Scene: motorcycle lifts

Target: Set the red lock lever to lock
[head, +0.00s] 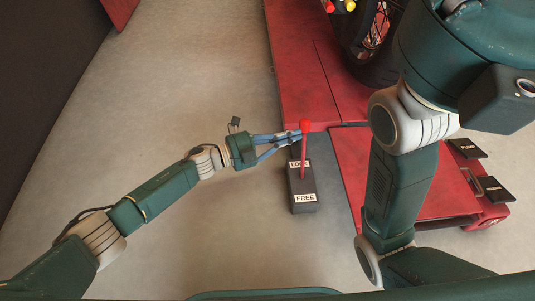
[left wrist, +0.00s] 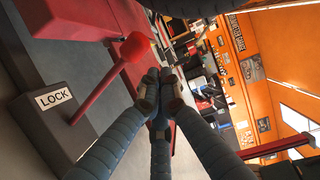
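The red lock lever (head: 304,150) rises from a dark box (head: 302,198) beside the red lift and ends in a round red knob. The box has a LOCK label at its far end and a FREE label (head: 305,198) at its near end. The lever leans toward the LOCK end. In the left wrist view the lever (left wrist: 97,88) slants up beside the LOCK label (left wrist: 53,98). My left gripper (head: 297,136) has its fingertips together close to the knob. In the left wrist view the fingertips (left wrist: 160,88) are right of the knob, with nothing visible between them. My right gripper is out of view.
The red lift platform (head: 298,85) and a motorcycle wheel (head: 372,45) stand beyond the lever. A lower red plate (head: 345,165) with black pads (head: 495,190) lies right of the box. My right arm blocks part of it. The floor (head: 190,90) at left is clear.

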